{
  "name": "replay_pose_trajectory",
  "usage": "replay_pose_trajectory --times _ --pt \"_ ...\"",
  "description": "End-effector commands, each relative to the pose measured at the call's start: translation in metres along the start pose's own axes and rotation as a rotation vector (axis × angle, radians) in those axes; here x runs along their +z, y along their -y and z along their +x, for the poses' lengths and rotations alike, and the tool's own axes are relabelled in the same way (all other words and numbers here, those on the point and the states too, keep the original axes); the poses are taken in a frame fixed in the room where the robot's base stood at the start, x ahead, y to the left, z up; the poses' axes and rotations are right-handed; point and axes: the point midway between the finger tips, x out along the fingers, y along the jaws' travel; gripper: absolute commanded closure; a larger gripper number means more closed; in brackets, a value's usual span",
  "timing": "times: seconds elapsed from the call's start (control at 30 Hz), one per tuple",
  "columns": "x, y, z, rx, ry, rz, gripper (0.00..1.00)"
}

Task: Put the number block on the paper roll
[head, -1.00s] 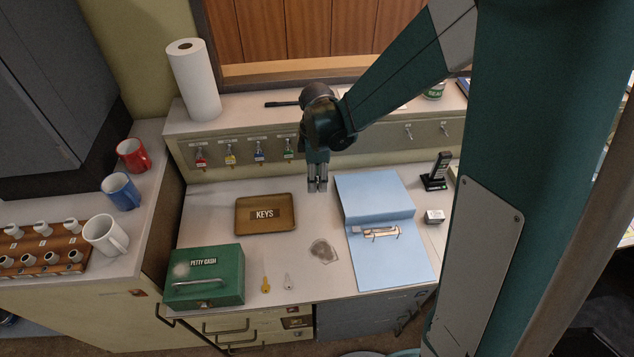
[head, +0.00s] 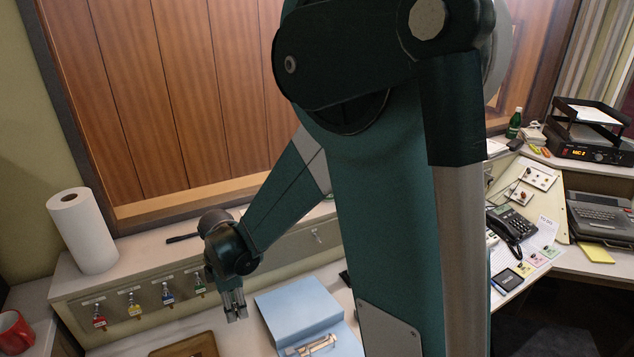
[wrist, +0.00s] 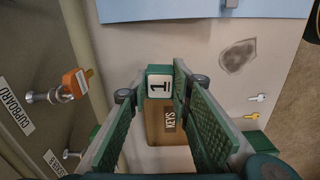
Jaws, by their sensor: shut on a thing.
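In the head view my gripper (head: 236,312) points down over the desk, in front of the key-hook panel; the block cannot be made out there. The paper roll (head: 83,235) is a tall white cylinder standing upright on the back ledge at the left. Its top is bare. My gripper is to its right and lower, well apart from it. The wrist view does not show the roll.
The brown KEYS tray (head: 187,346) and blue binder (head: 298,308) lie below. A red mug (head: 14,333) stands at far left. A dark pen-like object (head: 184,238) lies on the ledge right of the roll.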

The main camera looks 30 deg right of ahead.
Motion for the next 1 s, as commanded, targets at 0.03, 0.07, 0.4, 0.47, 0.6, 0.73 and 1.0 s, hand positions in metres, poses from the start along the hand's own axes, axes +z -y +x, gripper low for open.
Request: replay_pose_trajectory --times 0.03,0.07,0.4,0.47,0.6,0.73,1.0 --pt "0.0 0.0 -0.005 0.0 0.0 0.0 0.88" --pt "0.0 0.001 -0.008 0.0 0.0 0.0 0.88" --pt "0.0 0.001 -0.071 0.0 0.0 0.0 0.88" --pt "0.0 0.001 -0.085 0.0 0.0 0.0 0.88" --pt "0.0 0.001 -0.119 0.0 0.0 0.0 0.88" --pt "0.0 0.001 -0.151 0.0 0.0 0.0 0.88" --pt "0.0 0.001 -0.219 0.0 0.0 0.0 0.88"
